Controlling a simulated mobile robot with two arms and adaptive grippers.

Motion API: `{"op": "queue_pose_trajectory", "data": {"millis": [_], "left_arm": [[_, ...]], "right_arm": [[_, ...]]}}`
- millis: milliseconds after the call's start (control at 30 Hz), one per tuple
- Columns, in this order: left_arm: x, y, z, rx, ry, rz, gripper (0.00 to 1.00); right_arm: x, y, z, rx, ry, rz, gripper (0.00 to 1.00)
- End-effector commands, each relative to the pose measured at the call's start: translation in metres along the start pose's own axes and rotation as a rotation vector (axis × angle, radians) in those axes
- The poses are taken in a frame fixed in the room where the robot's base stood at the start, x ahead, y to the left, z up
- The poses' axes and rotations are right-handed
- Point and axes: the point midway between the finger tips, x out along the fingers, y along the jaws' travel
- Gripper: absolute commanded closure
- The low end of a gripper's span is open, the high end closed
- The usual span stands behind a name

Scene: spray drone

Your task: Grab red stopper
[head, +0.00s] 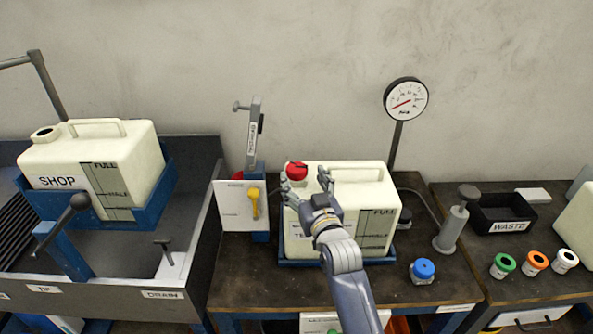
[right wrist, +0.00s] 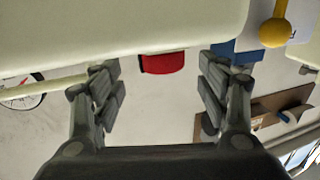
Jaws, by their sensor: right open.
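The red stopper (head: 297,171) sits on the top left corner of the cream tank (head: 375,188) in the middle of the bench. In the right wrist view the stopper (right wrist: 162,63) shows between the fingers, at the edge of the tank (right wrist: 120,25). My right gripper (head: 306,184) is open, with its fingers spread on both sides of the stopper's area; the right wrist view (right wrist: 160,95) also shows the jaws empty. I cannot tell any contact with the stopper. The gripper and my arm hide part of the tank's front and its label. My left gripper is not in view.
A yellow-handled valve panel (head: 232,205) stands just left of the tank. A gauge (head: 406,99) rises behind it. To the right are a blue cap (head: 424,268), a grey pump (head: 453,228) and a WASTE tray (head: 500,228). A SHOP tank (head: 130,160) tilts in a blue cradle at left.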

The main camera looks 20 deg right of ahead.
Motion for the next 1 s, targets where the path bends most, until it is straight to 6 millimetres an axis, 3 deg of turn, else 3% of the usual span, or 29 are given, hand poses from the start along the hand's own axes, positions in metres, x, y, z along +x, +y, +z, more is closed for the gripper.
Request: {"op": "queue_pose_trajectory", "data": {"millis": [167,433,600,867,1000], "left_arm": [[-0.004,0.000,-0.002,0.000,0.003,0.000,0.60],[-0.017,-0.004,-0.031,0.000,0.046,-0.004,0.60],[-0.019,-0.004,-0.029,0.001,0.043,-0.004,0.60],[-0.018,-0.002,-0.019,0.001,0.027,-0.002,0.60],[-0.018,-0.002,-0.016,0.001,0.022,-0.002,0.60]], "right_arm": [[0.010,0.000,-0.002,0.000,0.000,0.000,0.32],[0.043,-0.003,-0.006,-0.001,-0.001,0.000,0.32],[0.055,-0.003,-0.005,-0.001,0.000,0.000,0.32],[0.056,-0.003,-0.005,0.000,0.001,0.000,0.32],[0.056,-0.003,-0.005,0.000,0.000,0.000,0.63]]}}
